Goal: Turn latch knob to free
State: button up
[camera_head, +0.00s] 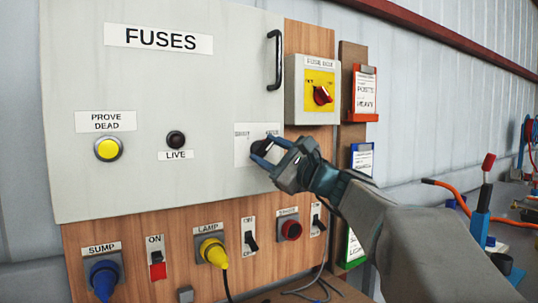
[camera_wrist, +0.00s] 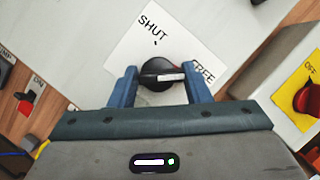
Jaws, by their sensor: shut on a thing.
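The latch knob (camera_wrist: 160,72) is black and round with a white pointer bar. It sits on a white plate (camera_wrist: 122,55) marked SHUT and FREE on the grey FUSES panel door (camera_head: 200,90). In the wrist view the white bar lies nearly level and its right end is toward the FREE label (camera_wrist: 203,71). My gripper (camera_wrist: 160,85) has its blue fingers on both sides of the knob and is shut on it. In the head view my gripper (camera_head: 267,150) covers part of the knob and plate.
A red rotary switch (camera_head: 322,95) on a yellow plate is right of the door, below the level of the black door handle (camera_head: 275,60). Sockets and switches line the wooden board (camera_head: 135,270) below. A bench with tools (camera_head: 485,225) stands at right.

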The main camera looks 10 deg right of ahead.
jog(key=shift+d+r, duration=0.1)
jog(key=shift+r, duration=0.1)
jog(key=o, duration=0.9)
jog(key=shift+o, duration=0.2)
jog(key=shift+f, duration=0.1)
jog(key=b+v, duration=0.1)
jog(key=v, duration=1.3)
jog(key=shift+w, duration=0.1)
